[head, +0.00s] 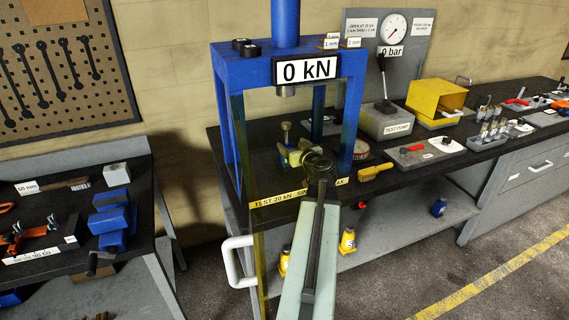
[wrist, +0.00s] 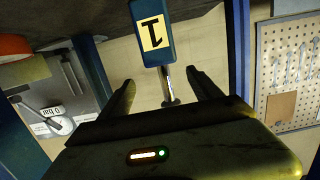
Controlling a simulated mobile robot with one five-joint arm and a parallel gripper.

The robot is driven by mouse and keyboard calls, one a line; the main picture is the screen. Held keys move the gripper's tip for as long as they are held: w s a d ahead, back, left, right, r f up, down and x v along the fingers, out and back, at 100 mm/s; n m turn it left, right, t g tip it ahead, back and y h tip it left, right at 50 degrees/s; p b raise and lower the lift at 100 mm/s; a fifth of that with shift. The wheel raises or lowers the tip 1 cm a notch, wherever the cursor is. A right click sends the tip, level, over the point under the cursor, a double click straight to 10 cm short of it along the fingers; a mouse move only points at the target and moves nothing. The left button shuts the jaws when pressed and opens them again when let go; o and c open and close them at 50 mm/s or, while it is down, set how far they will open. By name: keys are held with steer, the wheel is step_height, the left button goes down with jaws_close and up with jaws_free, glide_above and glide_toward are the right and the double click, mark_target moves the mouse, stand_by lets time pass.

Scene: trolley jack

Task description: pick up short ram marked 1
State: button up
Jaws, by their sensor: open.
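In the wrist view, which is upside down, the short ram marked 1 (wrist: 152,38) is a blue body with a cream label. A silver rod with a dark round end extends from it. My gripper (wrist: 160,78) is open, one finger on each side of the rod, with gaps showing on both sides. I cannot tell how deep the ram lies between the fingers. In the head view, the end of my arm reaches into the blue press frame, above the bench. A small bluish upright thing (head: 286,130) stands just behind it; its label cannot be read.
The blue press (head: 225,68) reads 0 kN, and its posts stand close on both sides of my arm. A test pump (head: 386,121) and a yellow box (head: 437,98) are to the right. Yellow bottles (head: 348,241) stand below.

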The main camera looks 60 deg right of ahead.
step_height(320, 180, down, 4)
steer(key=b, duration=0.2)
steer(key=shift+w+r+b, duration=0.1)
steer(key=shift+r+b, duration=0.05)
steer(key=shift+b, duration=0.2)
steer(key=shift+x, duration=1.4)
steer(key=b+x, duration=0.1)
steer(key=x, duration=0.4)
steer(key=shift+w+a+f+b, duration=0.2)
steer(key=shift+b, duration=0.15)
jaws_close()
